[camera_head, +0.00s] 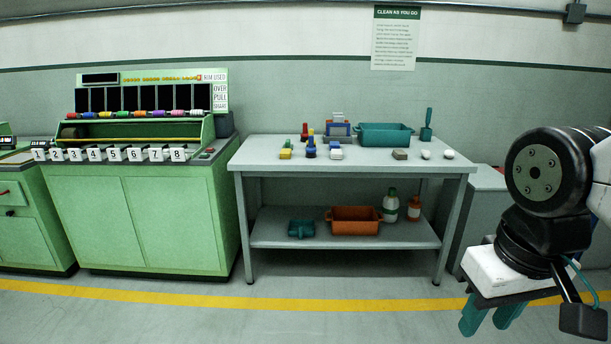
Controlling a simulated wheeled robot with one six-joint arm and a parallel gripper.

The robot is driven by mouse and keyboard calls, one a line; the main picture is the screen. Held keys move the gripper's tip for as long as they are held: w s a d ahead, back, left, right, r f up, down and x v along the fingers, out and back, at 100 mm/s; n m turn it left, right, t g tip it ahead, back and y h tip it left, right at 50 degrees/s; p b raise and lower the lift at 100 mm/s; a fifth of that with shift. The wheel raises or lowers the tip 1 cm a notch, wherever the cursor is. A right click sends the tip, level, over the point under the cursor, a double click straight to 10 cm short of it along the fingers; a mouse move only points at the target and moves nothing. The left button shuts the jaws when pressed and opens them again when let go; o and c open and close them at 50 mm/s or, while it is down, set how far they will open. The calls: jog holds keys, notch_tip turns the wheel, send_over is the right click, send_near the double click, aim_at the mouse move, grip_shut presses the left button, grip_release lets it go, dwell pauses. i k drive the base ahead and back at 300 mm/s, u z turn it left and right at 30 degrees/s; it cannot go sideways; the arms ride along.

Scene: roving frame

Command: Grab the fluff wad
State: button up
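Two small white, roundish lumps lie on the right part of the grey table's top (270,165). One white lump (426,154) is beside a grey-brown block, and the other white lump (449,154) is nearer the right edge. Either could be the fluff wad; they are too small to tell apart. My gripper (486,324) hangs at the lower right, in front of the table and below its top. Its two teal fingers point down and stand apart, with nothing seen between them.
A grey-brown block (400,154), a teal bin (385,134) and a teal scoop (427,125) are near the lumps. The lower shelf holds an orange bin (354,220). Floor in front is clear.

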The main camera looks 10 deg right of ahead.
aim_at(426, 154)
jog(key=i, duration=3.65)
jog(key=z, duration=2.15)
